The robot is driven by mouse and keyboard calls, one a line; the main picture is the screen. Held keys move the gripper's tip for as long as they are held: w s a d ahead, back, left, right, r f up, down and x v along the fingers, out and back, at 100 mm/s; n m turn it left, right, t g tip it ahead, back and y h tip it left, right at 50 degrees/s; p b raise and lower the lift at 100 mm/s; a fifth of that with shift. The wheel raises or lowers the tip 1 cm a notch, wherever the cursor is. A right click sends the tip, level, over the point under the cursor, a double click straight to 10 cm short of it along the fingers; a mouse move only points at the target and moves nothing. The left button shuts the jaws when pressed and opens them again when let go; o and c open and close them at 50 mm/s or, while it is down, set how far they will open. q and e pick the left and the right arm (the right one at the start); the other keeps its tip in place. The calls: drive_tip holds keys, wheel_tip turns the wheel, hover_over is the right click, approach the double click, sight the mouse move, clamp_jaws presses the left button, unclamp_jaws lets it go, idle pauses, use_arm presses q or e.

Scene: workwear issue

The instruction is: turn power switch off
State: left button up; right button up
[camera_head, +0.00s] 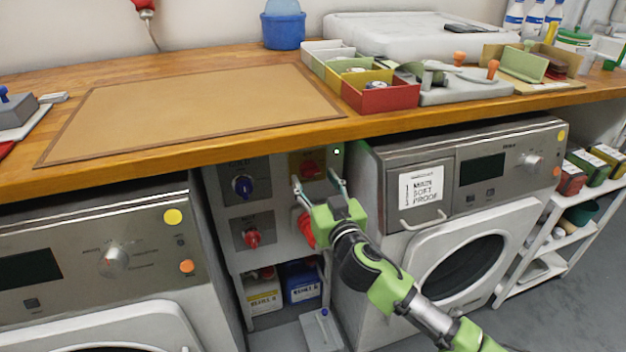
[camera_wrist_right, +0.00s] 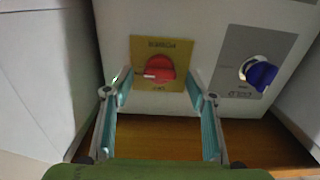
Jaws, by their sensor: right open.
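The power switch (camera_head: 309,168) is a red rotary knob on a yellow plate, at the upper right of the grey switch panel under the worktop. A small green lamp (camera_head: 337,152) glows beside the plate. My right gripper (camera_head: 317,181) is open in front of the panel, just below the knob. In the wrist view its fingers (camera_wrist_right: 157,84) stand apart on either side of the knob, with nothing between them. My left gripper is out of view.
A blue knob (camera_head: 242,186) and a red knob (camera_head: 252,238) sit left on the panel. Another red part (camera_head: 306,229) is partly behind my right gripper. Washing machines (camera_head: 110,262) flank the panel. The worktop edge (camera_head: 250,145) overhangs it.

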drive_tip(key=shift+x, duration=0.9)
drive_tip(key=c, duration=1.1)
